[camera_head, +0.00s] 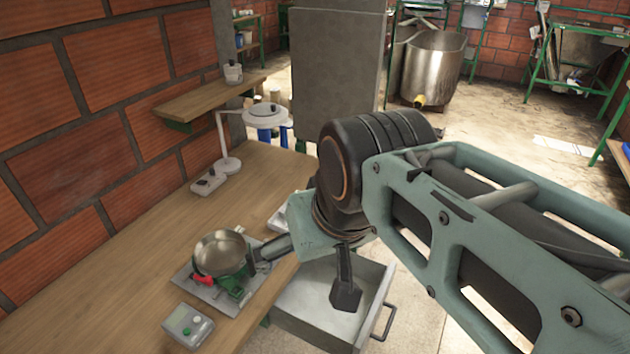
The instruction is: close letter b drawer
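A grey metal drawer (376,284) is pulled out from under the wooden workbench at the lower middle. Its dark bar handle (387,322) is on the right-hand front face. The inside looks empty where I can see it. No letter shows on it. My gripper (308,272) is open, with its two dark fingers spread wide. One finger reaches left toward the bench edge and the other points down over the drawer. I cannot tell if that finger touches the drawer. My gripper's body hides the drawer's back part.
The wooden bench (120,285) holds a metal pan on a scale-like device (222,262), a small display box (188,326) and a white lamp (228,164). A grey pillar (335,75) stands behind. Open floor lies right of the drawer, partly behind my arm.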

